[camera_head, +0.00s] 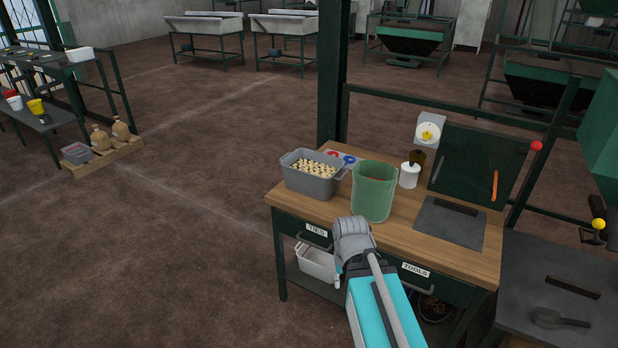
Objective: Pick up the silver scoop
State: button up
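A grey scoop (548,318) with a dark handle pointing right lies on the dark metal side table (520,268) at the lower right. It is the only scoop I can make out, and it looks dull grey rather than bright silver. My teal and grey arm reaches up from the bottom middle, in front of the wooden workbench and left of the scoop. My gripper's fingers cannot be made out, so I cannot see whether they are open or shut. The arm's visible part is well apart from the scoop.
The workbench (415,207) holds a grey crate of pale pieces (312,170), a green bucket (374,192), a white container (409,176) and a dark plate (450,228). A dark bar (573,287) lies behind the scoop. A green post (330,70) rises behind the bench.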

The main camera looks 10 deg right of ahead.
aim_at(547, 318)
jog(key=u, duration=0.55)
jog(key=i, duration=0.05)
jog(key=z, duration=3.6)
